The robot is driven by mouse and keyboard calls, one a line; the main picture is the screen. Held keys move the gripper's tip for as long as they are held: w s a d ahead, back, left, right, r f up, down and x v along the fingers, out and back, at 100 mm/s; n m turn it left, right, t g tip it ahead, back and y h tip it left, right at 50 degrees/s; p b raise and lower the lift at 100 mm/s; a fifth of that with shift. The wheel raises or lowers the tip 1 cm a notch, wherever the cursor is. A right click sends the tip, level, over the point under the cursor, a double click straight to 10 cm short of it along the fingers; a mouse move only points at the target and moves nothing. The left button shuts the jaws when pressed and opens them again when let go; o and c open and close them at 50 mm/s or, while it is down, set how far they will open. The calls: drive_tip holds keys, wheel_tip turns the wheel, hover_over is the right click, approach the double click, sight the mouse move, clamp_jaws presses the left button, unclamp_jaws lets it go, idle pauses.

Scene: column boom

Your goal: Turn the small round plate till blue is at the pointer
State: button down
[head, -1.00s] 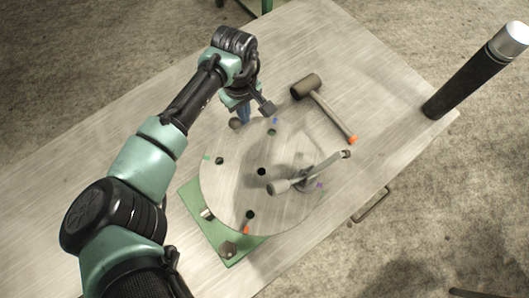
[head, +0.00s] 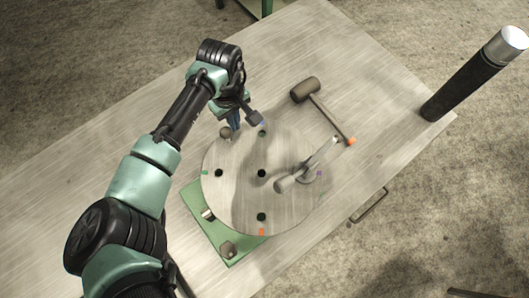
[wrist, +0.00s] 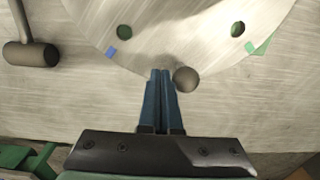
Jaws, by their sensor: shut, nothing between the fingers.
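The round grey plate (head: 240,195) lies on a green base (head: 212,232). Its marks are blue (head: 262,124) at the top, green (head: 205,173) at the left, orange (head: 262,231) at the bottom and purple (head: 319,173) at the right. Blue (wrist: 110,52) and green (wrist: 262,46) also show in the wrist view. A round knob (head: 226,132) is at the plate's upper-left rim; it also shows in the wrist view (wrist: 186,79). My gripper (wrist: 160,72) is shut and empty, close beside the knob; I cannot tell if they touch. I cannot make out the pointer.
A grey lever (head: 288,184) rises over the plate's right side. A mallet (head: 305,90) lies beyond the plate's upper right. A dark post with a silver top (head: 470,85) stands at the table's right edge. The table (head: 130,130) is clear at left.

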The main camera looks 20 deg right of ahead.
sight(220, 133)
drive_tip(key=shift+s+a, duration=0.1)
drive_tip(key=shift+a, duration=0.35)
drive_tip(key=shift+s+a+p, duration=0.35)
drive_tip(key=shift+a+p, duration=0.35)
drive_tip(key=shift+a, duration=0.15)
drive_tip(key=shift+s+a+p, duration=0.25)
drive_tip(key=shift+a+p, duration=0.15)
drive_tip(key=shift+p, duration=0.1)
drive_tip(key=shift+s+a, duration=0.15)
drive_tip(key=shift+a, duration=0.1)
drive_tip(key=shift+a+p, duration=0.1)
drive_tip(key=shift+p, duration=0.2)
